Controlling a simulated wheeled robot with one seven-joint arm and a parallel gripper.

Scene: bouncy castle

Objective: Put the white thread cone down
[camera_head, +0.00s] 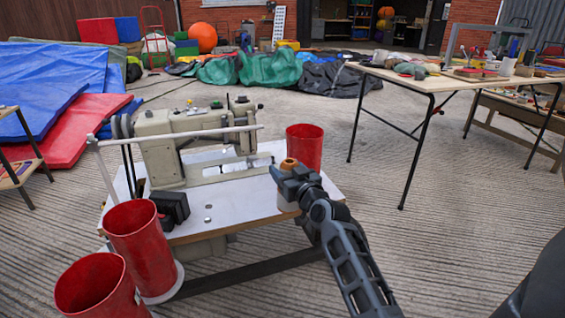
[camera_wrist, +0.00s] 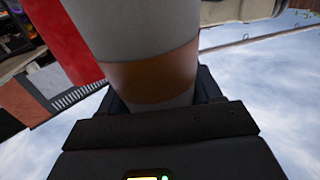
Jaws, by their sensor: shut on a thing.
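My gripper (camera_head: 285,178) is shut on the white thread cone (camera_head: 286,203) at the right part of the sewing table (camera_head: 232,213). In the head view my gripper hides the cone's middle; an orange-brown top shows above it and a little white below. In the wrist view the cone (camera_wrist: 135,28) looks pale grey with a brown band (camera_wrist: 150,75), and sits between my fingers. It looks roughly upright over the tabletop. I cannot tell whether its base touches the table.
A red bin (camera_head: 305,146) stands close behind my gripper. A beige sewing machine (camera_head: 190,140) with a rail fills the table's back and left. Two red bins (camera_head: 140,245) (camera_head: 95,285) are at front left. A worktable (camera_head: 440,83) with clutter stands at right. Concrete floor between is clear.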

